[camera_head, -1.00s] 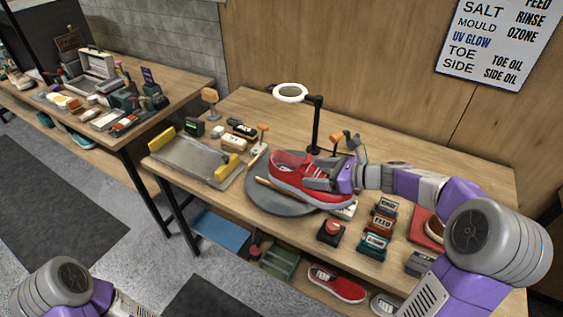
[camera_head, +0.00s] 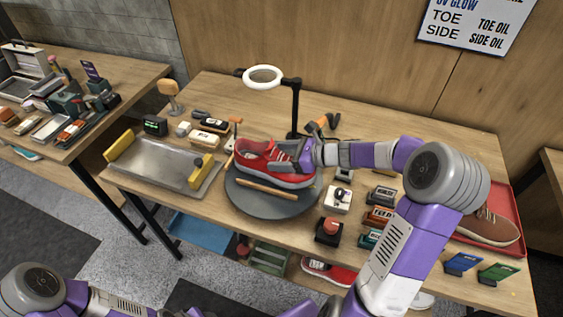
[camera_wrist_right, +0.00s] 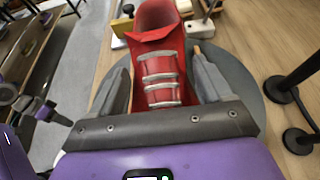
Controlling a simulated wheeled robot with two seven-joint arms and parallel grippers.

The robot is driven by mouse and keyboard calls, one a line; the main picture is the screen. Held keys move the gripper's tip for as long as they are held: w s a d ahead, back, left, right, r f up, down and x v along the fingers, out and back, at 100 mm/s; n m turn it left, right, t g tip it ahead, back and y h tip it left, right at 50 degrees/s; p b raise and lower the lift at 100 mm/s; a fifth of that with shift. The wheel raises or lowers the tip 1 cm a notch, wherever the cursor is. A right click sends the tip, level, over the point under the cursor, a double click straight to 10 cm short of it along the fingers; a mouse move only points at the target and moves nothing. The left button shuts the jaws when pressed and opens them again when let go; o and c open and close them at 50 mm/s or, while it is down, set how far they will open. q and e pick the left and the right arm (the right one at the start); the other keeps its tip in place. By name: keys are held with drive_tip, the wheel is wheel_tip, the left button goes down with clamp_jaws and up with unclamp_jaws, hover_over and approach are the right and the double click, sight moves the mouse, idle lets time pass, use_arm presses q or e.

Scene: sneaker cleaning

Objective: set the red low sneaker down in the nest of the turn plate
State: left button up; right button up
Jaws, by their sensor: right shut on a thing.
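The red low sneaker (camera_head: 256,166) has a pale sole and white laces. My right gripper (camera_head: 289,154) is shut on it from the right. In the right wrist view the sneaker (camera_wrist_right: 163,75) sits between the two fingers of my right gripper (camera_wrist_right: 160,66). The dark round turn plate (camera_head: 272,208) is under the sneaker, with a wooden bar (camera_head: 264,189) along its front. The sneaker is behind this bar and looks nearly level. I cannot tell if its sole touches the plate. The rest of the nest is hidden. My left gripper is out of view.
A ring lamp (camera_head: 263,77) on a black stand rises behind the plate. A metal tray (camera_head: 158,165) lies left. A red button box (camera_head: 330,231) and label blocks (camera_head: 380,216) stand right. A brown shoe (camera_head: 489,229) lies on a red tray (camera_head: 512,196) farther right.

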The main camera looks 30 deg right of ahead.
wheel_tip(320, 180, down, 2)
drive_tip(key=shift+f, duration=0.2)
drive_tip(key=shift+r, duration=0.1)
drive_tip(key=o, duration=1.2)
drive_tip(key=shift+o, duration=0.2)
drive_tip(key=p+v, duration=0.1)
drive_tip(key=v, duration=1.1)
drive_tip(key=shift+a, duration=0.1)
